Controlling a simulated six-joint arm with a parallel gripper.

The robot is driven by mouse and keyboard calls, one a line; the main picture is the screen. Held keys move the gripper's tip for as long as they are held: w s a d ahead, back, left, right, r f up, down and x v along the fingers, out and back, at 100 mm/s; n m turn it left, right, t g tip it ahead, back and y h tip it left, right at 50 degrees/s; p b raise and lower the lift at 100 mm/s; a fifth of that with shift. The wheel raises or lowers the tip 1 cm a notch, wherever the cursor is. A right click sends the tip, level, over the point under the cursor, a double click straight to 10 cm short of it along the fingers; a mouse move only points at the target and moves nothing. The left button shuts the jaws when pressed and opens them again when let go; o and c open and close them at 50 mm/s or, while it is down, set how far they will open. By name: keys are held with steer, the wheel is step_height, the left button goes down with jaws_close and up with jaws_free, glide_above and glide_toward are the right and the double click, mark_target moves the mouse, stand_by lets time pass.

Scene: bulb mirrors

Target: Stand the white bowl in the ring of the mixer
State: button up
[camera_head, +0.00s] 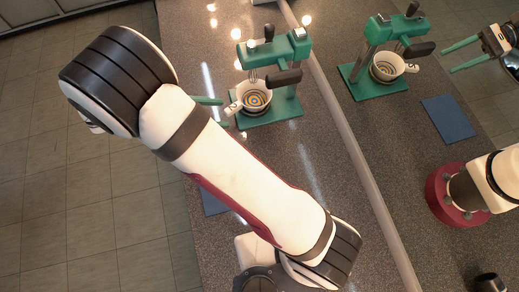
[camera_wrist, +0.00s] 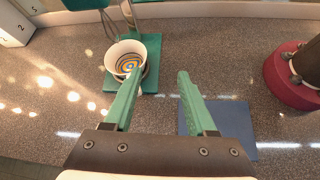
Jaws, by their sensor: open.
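The white bowl (camera_head: 267,87) has colored concentric rings inside and a handle on its left. It stands upright at the green mixer (camera_head: 296,46), beneath the mixer's head and above its base. The bowl also shows in the wrist view (camera_wrist: 113,58), left of centre, over the green base (camera_wrist: 152,72). The mixer's ring cannot be made out, so I cannot tell whether the bowl sits in it. My gripper (camera_wrist: 160,75) is open and empty. Its green fingers are apart, the left one overlapping the bowl's near side in that view. In the head view my gripper (camera_head: 215,112) is left of the bowl, partly hidden by my arm.
A mirror along the counter's right side repeats the mixer (camera_head: 380,30), bowl and my arm. A blue mat (camera_head: 213,203) lies partly behind my arm, and in the wrist view (camera_wrist: 235,118) right of the bowl. White numbered boxes (camera_wrist: 14,26) stand upper left. The speckled counter between is clear.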

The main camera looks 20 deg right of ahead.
steer(key=s+d+r+m+g+y, duration=0.2)
steer(key=s+d+r+m+y, duration=0.2)
steer(key=s+m, duration=0.3)
steer(key=s+d+r+m+g+y, duration=0.2)
steer(key=s+d+r+m+y, duration=0.3)
steer(key=s+m, duration=0.25)
steer(key=s+m+y, duration=0.1)
steer(key=m, duration=0.1)
steer(key=s+a+m+t+y, duration=0.1)
steer(key=s+m, duration=0.1)
steer(key=m, duration=0.1)
steer(key=s+a+m+t+y, duration=0.1)
steer(key=s+m+y, duration=0.1)
steer(key=m, duration=0.1)
steer(key=shift+s+a, duration=0.15)
steer(key=shift+a, duration=0.1)
